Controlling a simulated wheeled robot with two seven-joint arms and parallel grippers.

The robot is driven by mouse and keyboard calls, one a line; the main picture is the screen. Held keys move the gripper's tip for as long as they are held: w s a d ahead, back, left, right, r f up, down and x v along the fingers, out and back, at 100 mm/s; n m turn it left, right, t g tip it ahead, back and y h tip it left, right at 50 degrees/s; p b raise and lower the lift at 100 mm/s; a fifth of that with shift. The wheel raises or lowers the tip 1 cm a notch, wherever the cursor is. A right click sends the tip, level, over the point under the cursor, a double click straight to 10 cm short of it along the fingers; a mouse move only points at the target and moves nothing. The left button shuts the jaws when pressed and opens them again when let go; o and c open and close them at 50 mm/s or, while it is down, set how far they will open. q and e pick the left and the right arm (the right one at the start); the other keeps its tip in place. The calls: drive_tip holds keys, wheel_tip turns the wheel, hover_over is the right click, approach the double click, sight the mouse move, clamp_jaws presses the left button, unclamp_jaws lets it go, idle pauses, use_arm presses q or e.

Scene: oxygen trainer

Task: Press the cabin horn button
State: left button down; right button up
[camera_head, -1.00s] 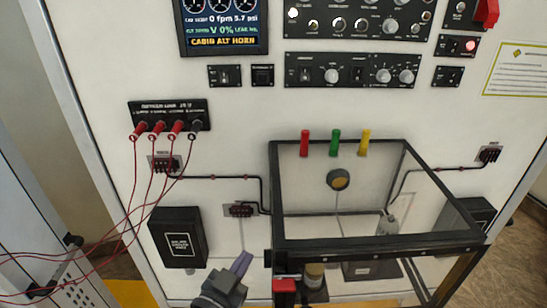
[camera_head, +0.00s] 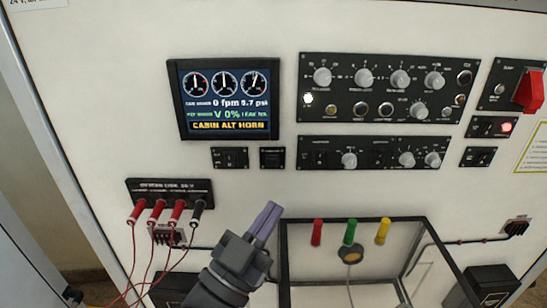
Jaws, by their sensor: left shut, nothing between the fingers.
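The display (camera_head: 225,98) on the white panel shows "CABIN ALT HORN" in a yellow band at its bottom. Below it are two small black modules, a left one (camera_head: 230,158) with a switch and a right one (camera_head: 272,158). Their labels are too small to read, so I cannot tell which holds the cabin horn button. My left gripper (camera_head: 269,213) is shut and empty, its purple-grey fingers pointing up, below the right module in the picture and apart from it. My right gripper is out of view.
A terminal block (camera_head: 170,193) with red and black plugs and hanging cables is left of my gripper. A dark-framed clear box (camera_head: 350,222) with red, green and yellow pegs is at the right. Control panels (camera_head: 388,88) fill the upper right.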

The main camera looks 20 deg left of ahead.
sight(272, 162)
use_arm(q)
drive_tip(key=shift+w+a+b, duration=0.35)
drive_tip(key=shift+w+a, duration=0.05)
drive_tip(key=shift+w, duration=1.05)
drive_tip(key=shift+w+a+b, duration=0.4)
drive_tip(key=shift+w+a, duration=0.05)
drive_tip(key=shift+w, duration=1)
drive_tip(key=shift+w+a+b, duration=0.35)
drive_tip(key=shift+w+a, duration=0.05)
drive_tip(key=shift+w, duration=1.05)
drive_tip(key=shift+w, duration=0.1)
drive_tip(key=shift+w+a, duration=0.15)
drive_tip(key=shift+w, duration=0.15)
drive_tip(key=shift+w+a, duration=0.15)
drive_tip(key=shift+w, duration=0.25)
drive_tip(key=shift+s, duration=0.1)
drive_tip(key=shift+s+d+f, duration=0.1)
drive_tip(key=shift+s+d, duration=0.15)
drive_tip(key=shift+s, duration=0.45)
drive_tip(key=shift+p, duration=0.3)
